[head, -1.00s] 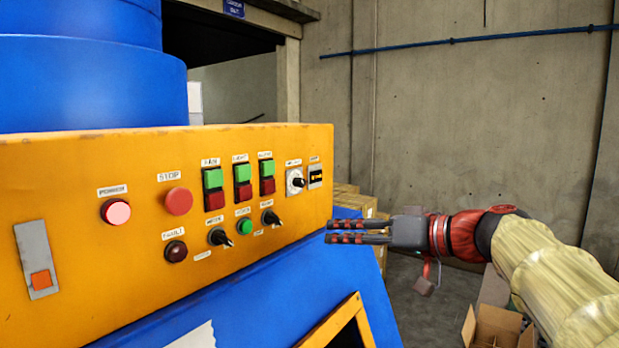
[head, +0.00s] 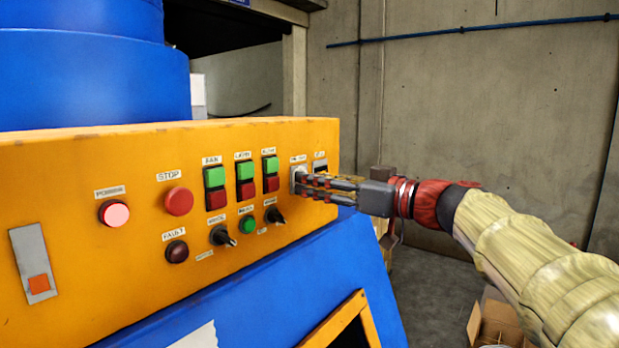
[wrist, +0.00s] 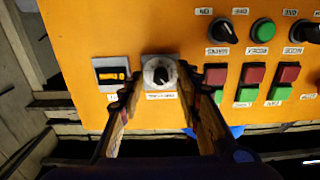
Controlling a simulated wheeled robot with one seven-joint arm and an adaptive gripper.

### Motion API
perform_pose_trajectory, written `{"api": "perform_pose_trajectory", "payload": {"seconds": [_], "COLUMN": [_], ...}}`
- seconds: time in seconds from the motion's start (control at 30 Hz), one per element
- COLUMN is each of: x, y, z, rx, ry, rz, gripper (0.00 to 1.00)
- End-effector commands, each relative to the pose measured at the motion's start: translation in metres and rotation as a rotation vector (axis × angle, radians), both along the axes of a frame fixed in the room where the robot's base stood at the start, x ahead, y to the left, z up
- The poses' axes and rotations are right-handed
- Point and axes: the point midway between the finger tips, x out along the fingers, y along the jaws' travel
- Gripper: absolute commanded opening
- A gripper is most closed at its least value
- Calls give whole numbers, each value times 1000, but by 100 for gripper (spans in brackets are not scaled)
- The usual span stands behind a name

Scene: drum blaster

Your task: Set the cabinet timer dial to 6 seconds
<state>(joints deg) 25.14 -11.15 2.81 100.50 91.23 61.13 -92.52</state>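In the head view my gripper (head: 305,187) reaches the panel from the right. I cannot tell whether the fingertips touch the plate. The dial's scale marks are too small to read.
A small black display (wrist: 112,75) sits beside the dial. Green and red button pairs (head: 270,174) are on the other side. Selector switches (head: 274,216), a green button and a red stop button (head: 179,201) share the panel. An open cardboard box (head: 497,322) lies on the floor at right.

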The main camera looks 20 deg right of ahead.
Motion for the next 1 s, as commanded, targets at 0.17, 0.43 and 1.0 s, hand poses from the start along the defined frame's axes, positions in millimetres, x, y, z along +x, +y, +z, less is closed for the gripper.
{"api": "perform_pose_trajectory", "payload": {"seconds": [0.17,0.43,1.0], "x": [9,10,10], "y": [7,7,7], "z": [0,0,0], "rx": [-1,-1,0], "ry": [1,1,1], "rz": [1,-1,0], "gripper": [34,34,2]}}
